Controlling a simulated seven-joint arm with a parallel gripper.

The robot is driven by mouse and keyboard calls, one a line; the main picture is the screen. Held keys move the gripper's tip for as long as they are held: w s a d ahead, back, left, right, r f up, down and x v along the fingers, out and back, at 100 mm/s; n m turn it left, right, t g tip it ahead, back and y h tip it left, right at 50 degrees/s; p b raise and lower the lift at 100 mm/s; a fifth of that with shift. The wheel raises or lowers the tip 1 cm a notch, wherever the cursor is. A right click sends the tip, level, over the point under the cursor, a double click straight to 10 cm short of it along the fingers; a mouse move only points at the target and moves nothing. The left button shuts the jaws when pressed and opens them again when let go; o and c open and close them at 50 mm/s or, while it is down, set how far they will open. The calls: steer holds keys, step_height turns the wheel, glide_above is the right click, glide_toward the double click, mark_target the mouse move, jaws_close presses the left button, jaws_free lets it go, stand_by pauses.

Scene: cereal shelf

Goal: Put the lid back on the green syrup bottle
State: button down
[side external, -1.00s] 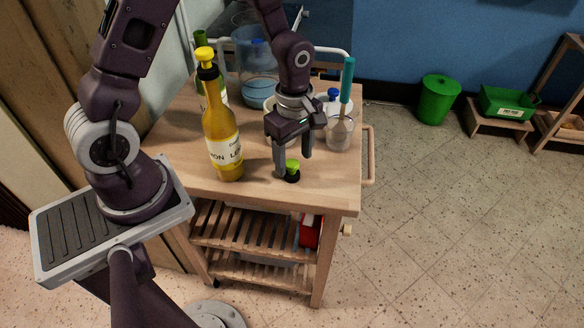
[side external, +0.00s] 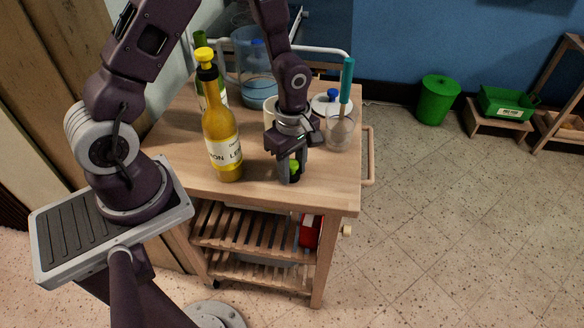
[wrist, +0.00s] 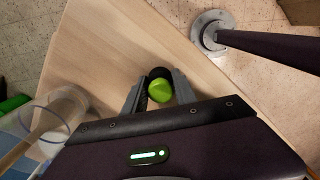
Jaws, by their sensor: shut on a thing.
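The green lid (side external: 294,165), with a black lower part, stands on the wooden cart top near its front edge. My gripper (side external: 289,178) is down at the table and shut on the lid. In the wrist view the lid (wrist: 160,90) sits between the two fingers of my gripper (wrist: 158,92). The green bottle (side external: 201,92) stands at the back left of the cart, partly hidden behind the yellow bottle; its neck (side external: 200,48) shows no cap.
A yellow lemon bottle (side external: 222,135) with a yellow cap stands left of my gripper. A clear jar (side external: 340,132) with a teal-handled tool stands to the right. A clear pitcher (side external: 258,70) and a white mug (side external: 269,108) are behind. The front right top is bare.

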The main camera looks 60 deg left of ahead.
step_height(320, 180, up, 8)
steer(key=shift+r, duration=0.1)
step_height(320, 180, up, 3)
steer(key=a, duration=0.2)
step_height(320, 180, up, 20)
steer(key=n, duration=1.2)
glide_above(200, 33)
steer(key=shift+f+n, duration=0.3)
steer(key=shift+f, duration=1.6)
steer(key=shift+f, duration=0.15)
